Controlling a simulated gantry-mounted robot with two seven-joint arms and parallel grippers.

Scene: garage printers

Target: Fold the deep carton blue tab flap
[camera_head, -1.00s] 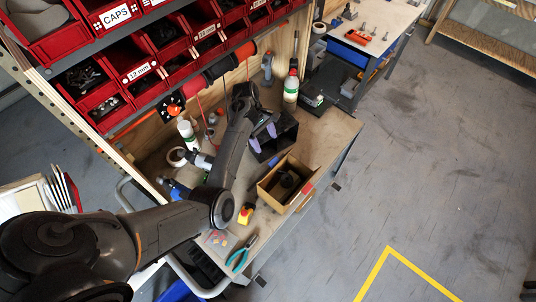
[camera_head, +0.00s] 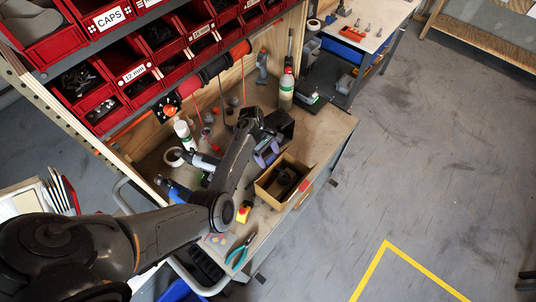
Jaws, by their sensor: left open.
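The deep carton (camera_head: 268,196) is an open brown box on the workbench, with a dark object (camera_head: 284,177) inside. A red tab (camera_head: 306,185) shows on its right side. A small bluish patch, perhaps the blue tab (camera_head: 273,160), shows at its back-left edge, mostly hidden by my fingers. My left gripper (camera_head: 266,153) has its purple-grey fingers apart and empty, just behind the carton's back-left side. I cannot tell whether a finger touches the flap. My right gripper is not in view.
A black bin (camera_head: 280,122) stands just behind my left gripper. A white bottle (camera_head: 184,133), a tape roll (camera_head: 173,157) and a drill (camera_head: 200,160) lie to the left. Pliers (camera_head: 241,251) and a yellow-red item (camera_head: 243,212) are in front. Red bins (camera_head: 150,80) hang above.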

